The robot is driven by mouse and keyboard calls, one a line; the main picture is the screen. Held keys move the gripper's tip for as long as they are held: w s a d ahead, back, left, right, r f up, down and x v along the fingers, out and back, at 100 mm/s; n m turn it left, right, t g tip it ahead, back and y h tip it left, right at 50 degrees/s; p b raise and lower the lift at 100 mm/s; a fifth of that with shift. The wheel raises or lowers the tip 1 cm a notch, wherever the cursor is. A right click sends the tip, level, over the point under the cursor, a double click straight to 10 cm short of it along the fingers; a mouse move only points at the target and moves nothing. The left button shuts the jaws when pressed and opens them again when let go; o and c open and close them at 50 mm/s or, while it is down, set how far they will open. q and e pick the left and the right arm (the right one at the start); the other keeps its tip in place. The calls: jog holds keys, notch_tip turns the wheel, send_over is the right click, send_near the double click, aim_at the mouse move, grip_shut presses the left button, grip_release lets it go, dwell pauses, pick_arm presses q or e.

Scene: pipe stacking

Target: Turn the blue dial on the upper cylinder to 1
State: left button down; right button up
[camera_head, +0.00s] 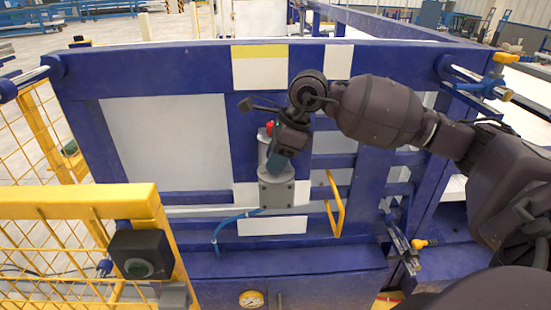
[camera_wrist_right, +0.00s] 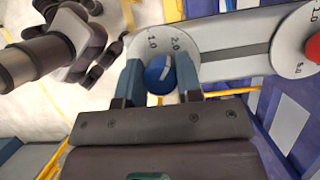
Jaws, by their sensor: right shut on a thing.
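The grey cylinder (camera_head: 264,155) stands on the front of the blue frame. Its red dial (camera_head: 269,128) shows at the top, and also at the right edge of the right wrist view (camera_wrist_right: 314,55). The blue dial (camera_wrist_right: 158,76) sits on a pale scale face marked 1.0 and 2.0. A pale mark on the dial slants up and right; its exact reading is unclear. My right gripper (camera_wrist_right: 160,82) is shut on the blue dial, one finger on each side. In the head view the right gripper (camera_head: 280,156) hides that dial. My left gripper is not in view.
A grey block (camera_head: 276,193) with a blue hose (camera_head: 222,228) is below the cylinder. A yellow handle (camera_head: 335,205) stands just to the right. A yellow fence (camera_head: 80,205) with a dark box (camera_head: 140,252) is at the lower left. A gauge (camera_head: 251,299) is low in front.

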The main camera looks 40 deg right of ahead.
jog(key=n+b, duration=0.1)
jog(key=n+g+b, duration=0.1)
jog(key=n, duration=0.1)
jog(key=n+b, duration=0.1)
jog(key=shift+f+n+g+y+b, duration=0.25)
jog(key=shift+n+g+y+b, duration=0.05)
jog(key=shift+y+b, duration=0.1)
jog(key=shift+n+b, duration=0.3)
jog(key=shift+n, duration=0.1)
jog(key=shift+r+n+g+b, duration=0.1)
jog(key=shift+n+g+b, duration=0.6)
jog(key=shift+n, duration=0.6)
jog(key=shift+r+n+b, duration=0.1)
jog(key=shift+n+b, duration=0.45)
jog(key=shift+n, duration=0.05)
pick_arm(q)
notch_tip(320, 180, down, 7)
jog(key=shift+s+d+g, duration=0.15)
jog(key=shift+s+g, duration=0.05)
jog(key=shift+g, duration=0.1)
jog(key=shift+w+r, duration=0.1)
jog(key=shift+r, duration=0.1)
pick_arm(e)
jog(key=shift+r, duration=0.1)
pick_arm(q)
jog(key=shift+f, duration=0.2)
pick_arm(e)
jog(key=o, duration=0.9)
